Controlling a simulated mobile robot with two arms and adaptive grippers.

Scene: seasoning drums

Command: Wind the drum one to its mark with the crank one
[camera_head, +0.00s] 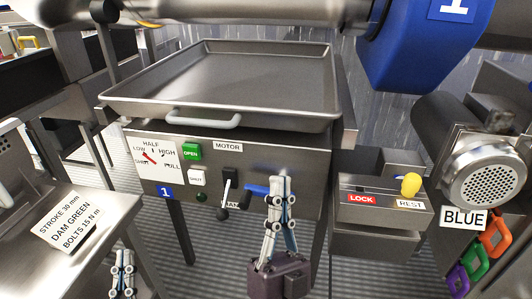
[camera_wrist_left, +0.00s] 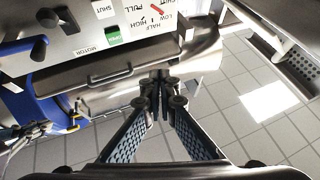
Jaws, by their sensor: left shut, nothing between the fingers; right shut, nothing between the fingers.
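Drum one shows only as part of a metal cylinder along the top edge, with a blue housing (camera_head: 415,55) bearing a white 1 at upper right. Its mark is not discernible. A crank with a blue grip (camera_head: 256,189) sits on the front panel, beside the partly hidden HAND label. My right gripper (camera_head: 279,182) is shut and empty, its tips overlapping the grip's right end in the picture; whether they touch, I cannot tell.
A shallow metal tray (camera_head: 150,100) lies under the drum. The panel carries a red-pointer dial (camera_head: 150,157), a green OPEN button (camera_head: 191,151) and a black-knobbed lever (camera_head: 223,212). A LOCK/REST box (camera_head: 383,213) with a yellow knob stands right; a labelled steel table (camera_head: 25,190) stands left.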

